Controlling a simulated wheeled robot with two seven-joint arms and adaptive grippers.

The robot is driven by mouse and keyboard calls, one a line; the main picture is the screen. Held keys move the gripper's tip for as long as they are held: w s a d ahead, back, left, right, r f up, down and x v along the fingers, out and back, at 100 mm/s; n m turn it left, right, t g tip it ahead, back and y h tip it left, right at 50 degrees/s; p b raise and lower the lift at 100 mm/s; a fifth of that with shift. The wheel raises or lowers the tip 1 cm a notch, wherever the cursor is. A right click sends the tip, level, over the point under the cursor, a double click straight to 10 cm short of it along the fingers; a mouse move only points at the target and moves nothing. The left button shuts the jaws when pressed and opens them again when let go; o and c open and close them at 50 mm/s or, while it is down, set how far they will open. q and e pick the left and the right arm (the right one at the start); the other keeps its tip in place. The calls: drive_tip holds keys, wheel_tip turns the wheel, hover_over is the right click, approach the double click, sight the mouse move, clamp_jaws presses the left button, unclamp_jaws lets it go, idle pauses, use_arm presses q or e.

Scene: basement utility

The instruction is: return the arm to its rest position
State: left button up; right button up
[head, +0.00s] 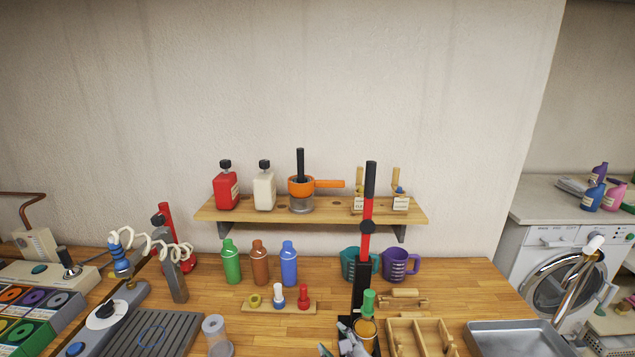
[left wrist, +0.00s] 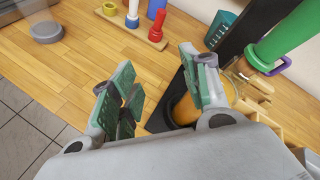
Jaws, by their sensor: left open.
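My left gripper (head: 338,345) shows at the bottom edge of the head view, just left of the black press stand (head: 361,286). In the left wrist view its two green-padded fingers (left wrist: 160,92) are spread, with bare wooden table between them, so it is open and empty. An orange cylinder (head: 364,330) stands at the foot of the press, below a green cylinder (head: 369,302). In the left wrist view the right finger partly covers the orange cylinder (left wrist: 186,110); I cannot tell whether they touch. My right gripper is not in view.
A clear cup (head: 214,330) stands left of the gripper. A wooden holder (head: 278,308) with small coloured pieces and several bottles stand behind. A wooden divided tray (head: 418,338) and a metal tray (head: 515,338) lie right. A shelf (head: 330,213) hangs on the wall.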

use_arm(q)
drive_tip(key=s+a+f+n+g, duration=0.1)
drive_tip(key=a+f+n, duration=0.2)
drive_tip(key=a, duration=0.1)
drive_tip(key=s+a+f+n+g+h, duration=0.1)
drive_tip(key=s+a+f+n+g, duration=0.1)
drive_tip(key=a+f+n, duration=0.1)
drive_tip(key=s+a+f+n+g, duration=0.1)
drive_tip(key=a+f+n+g, duration=0.1)
drive_tip(key=a+f+n, duration=0.1)
drive_tip(key=shift+s+a+f+n+h, duration=0.1)
drive_tip(key=shift+s+a+n+h, duration=0.1)
drive_tip(key=shift+a+n, duration=0.3)
drive_tip(key=shift+s+a+n+h, duration=0.1)
drive_tip(key=shift+s+a+n, duration=0.1)
drive_tip(key=shift+a, duration=0.5)
drive_tip(key=s+a+f+n+g+h, duration=0.2)
drive_tip(key=s+a+n+g, duration=0.1)
drive_tip(key=s+a+n, duration=0.95)
wheel_tip(320, 180, down, 35)
drive_tip(key=s+a+g+b, duration=0.2)
drive_tip(key=s+a+f, duration=0.2)
drive_tip(key=s+f, duration=0.8)
drive_tip(key=s, duration=0.1)
drive_tip(key=s+a+f+g+b, duration=0.1)
drive_tip(key=s+a+f, duration=0.1)
drive_tip(key=s+f, duration=0.8)
drive_tip(key=shift+s+a+f, duration=0.15)
drive_tip(key=shift+s+f, duration=0.2)
drive_tip(key=shift+f, duration=0.15)
